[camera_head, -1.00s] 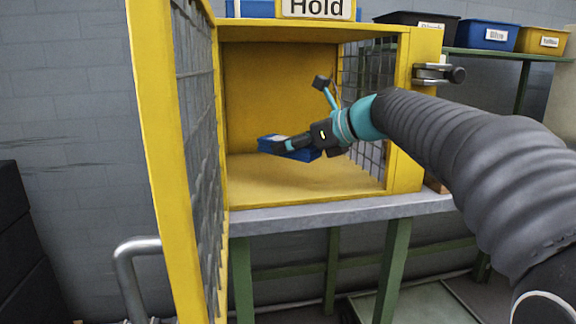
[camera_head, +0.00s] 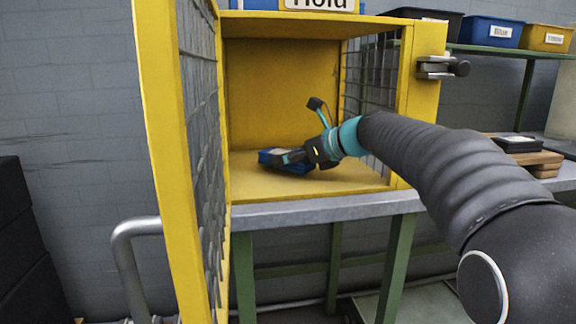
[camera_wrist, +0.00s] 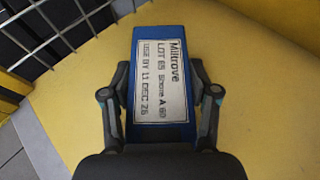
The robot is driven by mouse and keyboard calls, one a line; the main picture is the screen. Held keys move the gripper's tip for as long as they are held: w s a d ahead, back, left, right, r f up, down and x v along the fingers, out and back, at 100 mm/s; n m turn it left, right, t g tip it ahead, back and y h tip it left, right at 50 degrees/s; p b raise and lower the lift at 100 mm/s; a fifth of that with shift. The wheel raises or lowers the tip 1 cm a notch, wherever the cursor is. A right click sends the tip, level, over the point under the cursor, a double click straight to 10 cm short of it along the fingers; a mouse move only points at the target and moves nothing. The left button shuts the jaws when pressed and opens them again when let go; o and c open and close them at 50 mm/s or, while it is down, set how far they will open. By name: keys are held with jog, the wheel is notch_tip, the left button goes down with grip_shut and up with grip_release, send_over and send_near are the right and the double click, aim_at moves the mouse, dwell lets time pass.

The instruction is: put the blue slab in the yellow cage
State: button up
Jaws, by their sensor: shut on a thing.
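The yellow cage (camera_head: 262,193) stands on a grey-topped table with its mesh door (camera_head: 165,150) swung open at the left. The blue slab (camera_head: 268,156) is inside the cage, low over the floor panel; I cannot tell whether it touches it. In the wrist view the blue slab (camera_wrist: 180,33) shows a white label with black print. My gripper (camera_head: 290,157) reaches in through the open front. In the wrist view my gripper (camera_wrist: 160,95) has one finger on each side of the slab and is shut on it.
The door and its frame stand close on the left of the opening. A latch (camera_head: 442,67) sticks out at the cage's right post. Labelled bins (camera_head: 492,32) stand on a shelf at the back right. The cage floor around the slab is clear.

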jog(key=shift+w+f, duration=0.15)
jog(key=shift+f, duration=0.4)
jog(key=shift+f, duration=0.1)
jog(key=o, duration=1.4)
jog(key=shift+d+r, duration=0.2)
jog(key=p+v, duration=0.1)
jog(key=v, duration=1)
jog(key=shift+s+d, duration=0.15)
jog(key=shift+s, duration=0.15)
